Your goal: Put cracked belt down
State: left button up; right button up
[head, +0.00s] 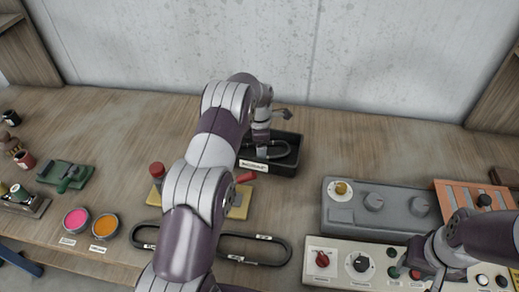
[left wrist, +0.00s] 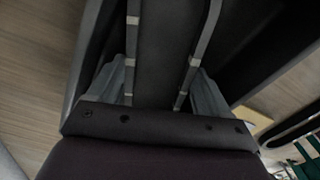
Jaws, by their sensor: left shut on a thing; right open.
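My left gripper (head: 262,152) is lowered into a small black tray (head: 287,168) at the back middle of the table, its fingers partly hidden by the wrist and tray wall. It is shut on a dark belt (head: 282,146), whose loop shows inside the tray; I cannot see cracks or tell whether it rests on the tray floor. The left wrist view is dark, with the left gripper's fingers (left wrist: 155,80) at both sides. Another black belt loop (head: 262,236) with white tags lies at the table's front, partly hidden by my left arm. My right gripper (head: 432,278) is open over the control panel.
A yellow plate (head: 240,207) with red-handled parts lies under my left arm. A grey box with knobs (head: 375,205) and a pale control panel (head: 340,262) fill the front right. Pink (head: 76,220) and orange (head: 105,226) pots stand left. The table right of the tray is clear.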

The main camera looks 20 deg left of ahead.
pick_arm(q)
jog(key=shift+f, duration=0.2)
jog(key=o, duration=1)
jog(key=shift+r, duration=0.25)
notch_tip(320, 180, up, 3)
jog(key=shift+w+r+b, duration=0.1)
jog(key=shift+b, duration=0.2)
notch_tip(320, 180, up, 3)
jog(key=shift+p, duration=0.75)
notch_tip(320, 180, up, 6)
jog(key=p, duration=0.6)
jog(key=s+d+r+m, duration=0.3)
jog(key=s+m, duration=0.3)
jog(key=s+d+r+m, duration=0.3)
jog(key=s+m, duration=0.3)
jog(key=m, duration=0.1)
jog(key=s+d+m, duration=0.1)
jog(key=s+m, duration=0.4)
jog(key=s, duration=0.3)
jog(key=s+d+r+m+t, duration=0.1)
jog(key=s+d+m, duration=0.1)
jog(key=s+m, duration=0.4)
jog(key=shift+s+d+r+m, duration=0.25)
jog(key=shift+s+m, duration=0.05)
jog(key=shift+s, duration=0.75)
